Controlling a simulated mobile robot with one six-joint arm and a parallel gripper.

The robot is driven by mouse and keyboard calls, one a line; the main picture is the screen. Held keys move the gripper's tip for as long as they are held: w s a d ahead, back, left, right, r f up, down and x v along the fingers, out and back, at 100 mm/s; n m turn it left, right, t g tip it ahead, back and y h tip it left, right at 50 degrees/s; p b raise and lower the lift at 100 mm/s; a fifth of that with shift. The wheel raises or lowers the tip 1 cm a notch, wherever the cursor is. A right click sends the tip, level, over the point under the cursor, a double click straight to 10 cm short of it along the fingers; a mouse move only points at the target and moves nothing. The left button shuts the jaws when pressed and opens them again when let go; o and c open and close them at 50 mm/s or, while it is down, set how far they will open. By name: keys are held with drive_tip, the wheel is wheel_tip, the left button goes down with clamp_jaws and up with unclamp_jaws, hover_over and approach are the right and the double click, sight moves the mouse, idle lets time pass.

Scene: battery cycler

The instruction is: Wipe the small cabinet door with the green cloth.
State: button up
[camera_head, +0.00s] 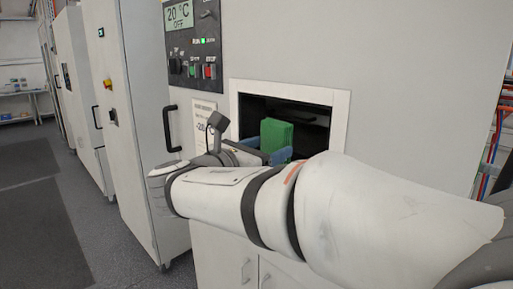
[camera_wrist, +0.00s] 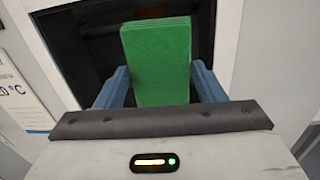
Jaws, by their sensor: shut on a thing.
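The green cloth (camera_head: 277,136) looks like a thick folded block. My gripper (camera_wrist: 158,85) is shut on it, with a blue finger on each side, and the cloth stands up beyond the fingers in the wrist view (camera_wrist: 157,50). My gripper in the head view (camera_head: 268,153) is at a dark rectangular opening with a white frame (camera_head: 340,115) in the large pale cabinet. From these views I cannot tell whether the cloth touches any surface. The small cabinet door is not clearly identifiable; pale lower doors (camera_head: 240,262) with handles show below, partly hidden by my arm.
A control panel (camera_head: 192,45) with a display and buttons is above left of the opening. A tall cabinet door (camera_head: 135,110) with a black handle stands out at the left. Grey floor (camera_head: 110,220) lies free further left. Coloured cables (camera_head: 492,150) run at the right edge.

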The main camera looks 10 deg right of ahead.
drive_tip(key=shift+x, duration=2.95)
drive_tip(key=shift+x, duration=0.8)
drive_tip(key=shift+s+d, duration=0.2)
drive_tip(key=shift+s+d+b, duration=0.25)
drive_tip(key=shift+s+d, duration=0.3)
drive_tip(key=shift+s, duration=0.25)
drive_tip(key=shift+s+d+b, duration=0.2)
drive_tip(key=shift+s+d, duration=0.35)
drive_tip(key=shift+s, duration=0.25)
drive_tip(key=shift+d, duration=0.1)
drive_tip(key=shift+w+a+p, duration=0.3)
drive_tip(key=shift+w+a, duration=0.35)
drive_tip(key=shift+w, duration=0.2)
drive_tip(key=shift+w+a+p, duration=0.25)
drive_tip(key=shift+w+a, duration=0.35)
drive_tip(key=shift+w, duration=0.2)
